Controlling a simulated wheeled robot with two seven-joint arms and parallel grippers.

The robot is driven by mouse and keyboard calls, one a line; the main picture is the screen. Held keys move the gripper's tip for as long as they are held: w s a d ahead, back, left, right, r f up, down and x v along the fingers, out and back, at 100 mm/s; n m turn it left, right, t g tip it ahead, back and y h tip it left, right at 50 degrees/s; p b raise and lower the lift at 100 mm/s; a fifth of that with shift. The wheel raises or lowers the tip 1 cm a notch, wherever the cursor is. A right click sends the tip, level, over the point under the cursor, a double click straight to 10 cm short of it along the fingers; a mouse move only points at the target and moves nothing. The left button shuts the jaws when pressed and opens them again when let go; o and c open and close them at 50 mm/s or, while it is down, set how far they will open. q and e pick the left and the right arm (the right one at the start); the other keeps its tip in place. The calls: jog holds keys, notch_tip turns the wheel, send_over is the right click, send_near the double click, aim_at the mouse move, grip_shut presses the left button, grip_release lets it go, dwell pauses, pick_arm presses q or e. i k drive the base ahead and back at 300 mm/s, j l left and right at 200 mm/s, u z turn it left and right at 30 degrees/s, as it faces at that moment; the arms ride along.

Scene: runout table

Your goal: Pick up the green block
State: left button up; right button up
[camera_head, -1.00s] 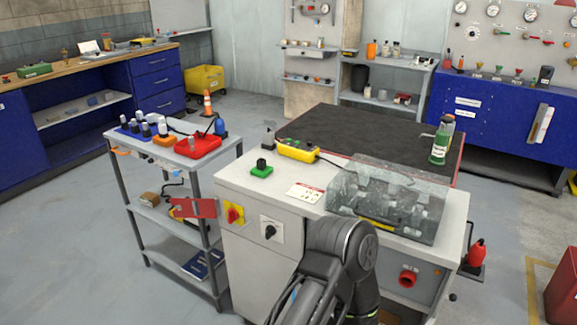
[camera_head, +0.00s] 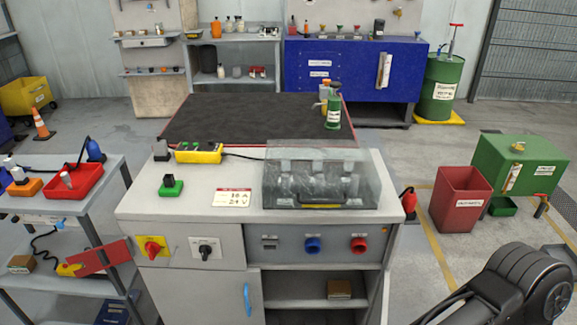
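A small green block (camera_head: 171,188) with a black part on top sits on the left side of the light grey top of the workbench cabinet (camera_head: 230,213). It stands upright, left of a white label card, with bare surface around it. Neither of my grippers shows in the head view. Only a dark link of one of my arms is visible at the lower right, well away from the block.
A yellow box (camera_head: 199,153) with a cable lies behind the block. A clear cover (camera_head: 318,178) stands to the right on the same top. A grey cart with a red tray (camera_head: 75,183) is at the left. A red bin (camera_head: 459,198) stands on the floor at the right.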

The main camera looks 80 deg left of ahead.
aim_at(171, 186)
jog(key=k+j+z, duration=0.25)
jog(key=z, duration=0.2)
jog(key=k+j+z, duration=0.1)
jog(key=k+z, duration=0.4)
jog(key=k+u, duration=0.35)
jog(key=k+j+u, duration=0.15)
jog(key=k+u, duration=0.2)
jog(key=k+j+u, duration=0.3)
jog(key=k, duration=0.25)
jog(key=k+j+u, duration=0.3)
jog(key=k, duration=0.25)
